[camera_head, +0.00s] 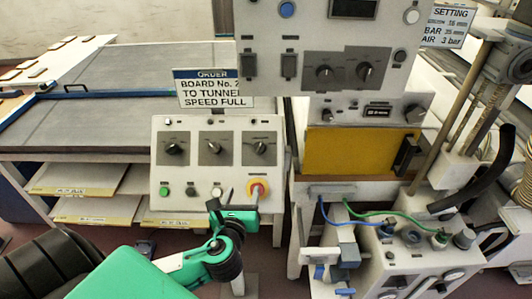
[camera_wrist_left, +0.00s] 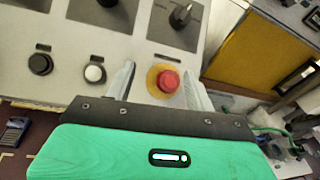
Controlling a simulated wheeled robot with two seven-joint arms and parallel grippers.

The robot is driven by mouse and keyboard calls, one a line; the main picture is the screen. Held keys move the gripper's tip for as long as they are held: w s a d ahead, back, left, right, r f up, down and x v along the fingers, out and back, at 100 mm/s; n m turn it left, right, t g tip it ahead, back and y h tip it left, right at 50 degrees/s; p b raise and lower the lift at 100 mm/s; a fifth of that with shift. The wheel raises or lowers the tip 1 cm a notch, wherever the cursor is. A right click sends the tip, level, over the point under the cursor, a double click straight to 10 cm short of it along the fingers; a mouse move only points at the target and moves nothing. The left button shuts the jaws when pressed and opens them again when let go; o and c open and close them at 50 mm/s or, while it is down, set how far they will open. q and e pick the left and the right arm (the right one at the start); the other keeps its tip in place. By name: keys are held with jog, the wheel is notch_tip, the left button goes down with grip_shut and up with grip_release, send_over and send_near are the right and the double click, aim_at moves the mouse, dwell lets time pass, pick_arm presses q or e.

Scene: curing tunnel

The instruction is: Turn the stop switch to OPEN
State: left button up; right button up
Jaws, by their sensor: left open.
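A white control panel (camera_head: 200,170) carries three dark rotary knobs on grey plates: left (camera_head: 172,148), middle (camera_head: 215,147) and right (camera_head: 262,147). Their small labels are unreadable, so I cannot tell which is the stop switch. Below the right knob is a red mushroom button on a yellow ring (camera_head: 257,188). My left gripper (camera_head: 241,198) is open at the panel's lower right. In the left wrist view its fingers (camera_wrist_left: 160,82) stand either side of the red button (camera_wrist_left: 167,82); contact cannot be told. The right knob (camera_wrist_left: 181,16) shows beyond them. My right gripper is out of view.
A green button (camera_head: 164,191) and other small buttons line the panel's lower row. An upper panel (camera_head: 330,45) with two more knobs overhangs at the back. A yellow panel (camera_head: 348,150) and a hose-connected unit (camera_head: 410,250) stand to the right.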

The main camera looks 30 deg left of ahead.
aim_at(258, 152)
pick_arm(q)
notch_tip(258, 152, up, 4)
jog(key=d+m+t, duration=0.1)
jog(key=m+t, duration=0.1)
jog(key=m, duration=0.2)
jog(key=p+x, duration=0.3)
jog(key=x, duration=0.9)
jog(key=shift+w+p, duration=0.4)
jog(key=shift+w+a+f, duration=0.15)
jog(key=shift+w, duration=0.45)
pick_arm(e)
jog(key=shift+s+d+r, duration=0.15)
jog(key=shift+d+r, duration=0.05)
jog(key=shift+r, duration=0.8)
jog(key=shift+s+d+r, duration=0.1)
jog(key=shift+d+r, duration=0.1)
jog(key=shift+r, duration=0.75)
pick_arm(q)
jog(key=c, duration=1)
